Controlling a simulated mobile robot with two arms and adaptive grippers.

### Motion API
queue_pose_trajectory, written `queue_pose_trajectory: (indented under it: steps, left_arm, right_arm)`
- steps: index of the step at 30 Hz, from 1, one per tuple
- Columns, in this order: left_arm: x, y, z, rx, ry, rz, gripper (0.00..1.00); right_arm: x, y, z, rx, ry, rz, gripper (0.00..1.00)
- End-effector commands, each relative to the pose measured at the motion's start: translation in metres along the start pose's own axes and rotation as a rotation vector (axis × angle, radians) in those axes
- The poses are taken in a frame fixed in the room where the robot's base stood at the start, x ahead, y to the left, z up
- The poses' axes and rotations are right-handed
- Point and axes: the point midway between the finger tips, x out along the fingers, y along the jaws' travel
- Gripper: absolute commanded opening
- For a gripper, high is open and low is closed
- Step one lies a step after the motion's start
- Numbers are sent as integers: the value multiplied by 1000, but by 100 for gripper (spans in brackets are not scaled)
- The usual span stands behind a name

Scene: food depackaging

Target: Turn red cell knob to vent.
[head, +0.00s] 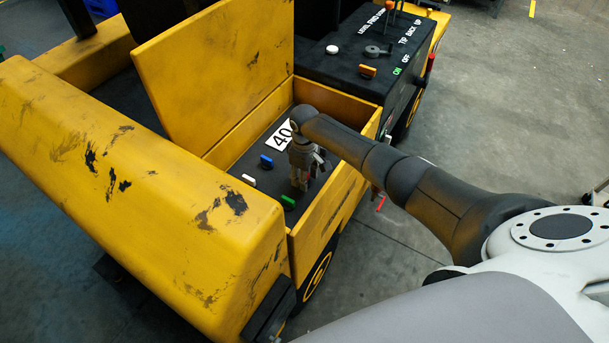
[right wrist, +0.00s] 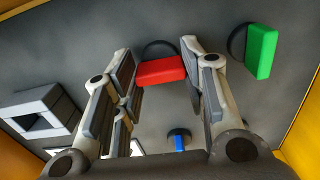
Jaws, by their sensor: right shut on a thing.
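The red cell knob (right wrist: 161,72) is a red bar on a round dark base, set in the dark panel. In the right wrist view it lies between the two fingertips of my right gripper (right wrist: 158,60), which is shut on it. In the head view my right gripper (head: 299,187) reaches down into the open yellow compartment (head: 333,209) and hides the red knob. Any vent marking is not readable. My left gripper is not in view.
A green knob (head: 288,200), a white knob (head: 249,180) and a blue knob (head: 266,161) share the panel. The raised yellow lid (head: 212,65) and compartment walls enclose the space.

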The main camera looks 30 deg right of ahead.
Motion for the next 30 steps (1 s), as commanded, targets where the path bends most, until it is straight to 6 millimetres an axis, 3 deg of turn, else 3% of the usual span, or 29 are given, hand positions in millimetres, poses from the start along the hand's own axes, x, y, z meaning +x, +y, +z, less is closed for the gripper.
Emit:
queue_pose_trajectory:
  steps: [17, 18, 22, 30]
  left_arm:
    - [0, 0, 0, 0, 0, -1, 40]
    - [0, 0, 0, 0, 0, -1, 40]
    - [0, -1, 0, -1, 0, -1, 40]
    - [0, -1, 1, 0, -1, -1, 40]
  right_arm:
    - [-1, 1, -1, -34, 4, 2, 15]
    - [-1, 1, -1, -34, 4, 2, 42]
    - [-1, 1, -1, -34, 3, 2, 58]
    - [0, 0, 0, -32, 1, 1, 61]
